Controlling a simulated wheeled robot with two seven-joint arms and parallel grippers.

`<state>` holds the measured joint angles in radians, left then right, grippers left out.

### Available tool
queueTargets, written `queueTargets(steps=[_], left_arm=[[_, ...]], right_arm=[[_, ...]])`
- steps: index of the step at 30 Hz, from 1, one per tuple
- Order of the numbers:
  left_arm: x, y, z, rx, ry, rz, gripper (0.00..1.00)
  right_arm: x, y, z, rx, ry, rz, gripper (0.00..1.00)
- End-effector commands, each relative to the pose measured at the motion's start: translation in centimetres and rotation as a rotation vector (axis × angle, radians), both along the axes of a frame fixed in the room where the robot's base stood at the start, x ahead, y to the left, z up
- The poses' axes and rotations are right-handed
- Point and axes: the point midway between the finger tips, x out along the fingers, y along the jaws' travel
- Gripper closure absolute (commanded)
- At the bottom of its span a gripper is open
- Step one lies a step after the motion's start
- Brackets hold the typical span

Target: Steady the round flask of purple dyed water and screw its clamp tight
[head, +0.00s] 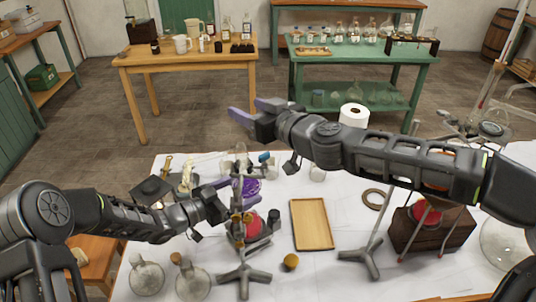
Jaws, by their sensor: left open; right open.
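The round flask of purple dyed water (247,187) is on a stand on the white-covered table, left of centre. The stand's tripod base (243,279) is nearer to me. The flask's neck and its clamp are small and crowded, and I cannot make out the clamp screw. A blue knob (265,157) shows just right of the neck. My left gripper (231,194) is open at the flask's left side, partly overlapping it; I cannot tell whether it touches. My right gripper (253,111) is open and empty, held high beyond the flask.
A red round thing (252,226) sits below the purple flask. A wooden tray (312,224) lies to the right, with a second stand (361,258) beside it. Clear glass flasks (192,281) stand at the front left. A paper roll (354,115) is behind my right arm.

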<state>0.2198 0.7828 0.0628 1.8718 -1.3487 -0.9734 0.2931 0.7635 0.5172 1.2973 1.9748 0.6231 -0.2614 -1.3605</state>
Motion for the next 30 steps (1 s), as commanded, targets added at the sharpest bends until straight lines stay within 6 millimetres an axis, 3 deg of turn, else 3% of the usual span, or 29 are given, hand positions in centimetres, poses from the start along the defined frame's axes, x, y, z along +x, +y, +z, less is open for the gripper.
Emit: queueTargets(steps=[1, 8, 15, 22, 30], left_arm=[[0.0, 0.0, 0.0, 0.0, 0.0, 0.0, 0.18], [0.0, 0.0, 0.0, 0.0, 0.0, 0.0, 0.18], [0.0, 0.0, 0.0, 0.0, 0.0, 0.0, 0.18], [0.0, 0.0, 0.0, 0.0, 0.0, 0.0, 0.18], [0.0, 0.0, 0.0, 0.0, 0.0, 0.0, 0.18]], right_arm=[[-0.4, -1.5, 0.0, 0.01, -0.003, -0.003, 0.45], [-4.0, -5.4, -0.2, 0.019, 0.0, 0.026, 0.45], [-8.0, -8.4, -3.3, -0.055, 0.065, 0.041, 0.45], [-10.4, -10.1, -6.5, -0.126, 0.137, 0.032, 0.45], [-11.0, -10.4, -7.3, -0.146, 0.157, 0.029, 0.45]])
